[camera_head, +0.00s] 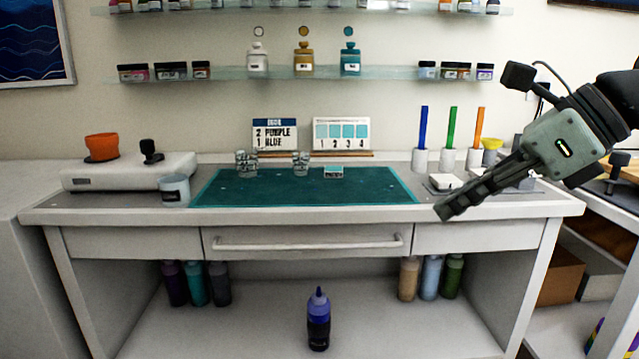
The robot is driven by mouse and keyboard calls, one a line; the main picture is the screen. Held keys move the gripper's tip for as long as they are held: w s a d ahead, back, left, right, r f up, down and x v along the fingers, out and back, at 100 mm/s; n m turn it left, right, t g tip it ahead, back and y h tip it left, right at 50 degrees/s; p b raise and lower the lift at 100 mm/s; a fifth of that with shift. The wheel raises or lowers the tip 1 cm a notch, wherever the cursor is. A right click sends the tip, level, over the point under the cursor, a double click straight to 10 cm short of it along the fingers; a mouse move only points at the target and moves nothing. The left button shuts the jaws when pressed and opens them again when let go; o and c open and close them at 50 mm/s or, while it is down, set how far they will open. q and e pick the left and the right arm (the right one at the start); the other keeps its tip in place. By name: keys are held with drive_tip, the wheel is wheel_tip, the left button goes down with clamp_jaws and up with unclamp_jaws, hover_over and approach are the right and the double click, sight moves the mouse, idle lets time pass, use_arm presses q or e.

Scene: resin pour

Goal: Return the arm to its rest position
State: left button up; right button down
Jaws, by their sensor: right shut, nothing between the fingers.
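My right gripper (447,209) comes in from the right side in the head view. Its fingers are shut with nothing between them. They hang in front of the right end of the workbench (310,212), pointing down and to the left. My right arm's dark links run off the picture's right edge. My left gripper is not in view.
The bench holds a teal mat (300,188), a grey cup (175,190) and a white device (125,172) at left. Blue, green and orange sticks stand in white holders (447,159) behind my gripper. A purple bottle (318,320) stands below. The mat's front is largely clear.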

drive_tip(key=a+r+m+g+y, duration=0.1)
drive_tip(key=a+r+m+y, duration=0.3)
drive_tip(key=a+y, duration=0.7)
drive_tip(key=w+d+f+m+t+h, duration=0.5)
drive_tip(key=m+t, duration=0.4)
drive_tip(key=m, duration=0.4)
drive_tip(key=w+d+f+m+t+h, duration=0.3)
drive_tip(key=w+d+m+t+h, duration=0.2)
drive_tip(key=w+d+m+t, duration=0.55)
drive_tip(key=s+d+f+m+g+h, duration=0.25)
drive_tip(key=f+m+h, duration=0.2)
drive_tip(key=f, duration=0.55)
drive_tip(key=s+d+f+m+g+h, duration=0.25)
drive_tip(key=f+m+g, duration=0.2)
drive_tip(key=f, duration=0.45)
drive_tip(key=s+d+f+m+g+h, duration=0.2)
drive_tip(key=f+m+h, duration=0.25)
drive_tip(key=f, duration=0.55)
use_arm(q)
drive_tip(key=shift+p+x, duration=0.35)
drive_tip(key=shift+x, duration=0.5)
use_arm(e)
drive_tip(key=s+a+f+m+g+y, duration=0.1)
drive_tip(key=s+f+m+g, duration=0.3)
drive_tip(key=s+f+g, duration=0.7)
drive_tip(key=s+f, duration=1.2)
drive_tip(key=s, duration=0.2)
drive_tip(key=shift+s+m, duration=0.25)
drive_tip(key=shift+m, duration=0.15)
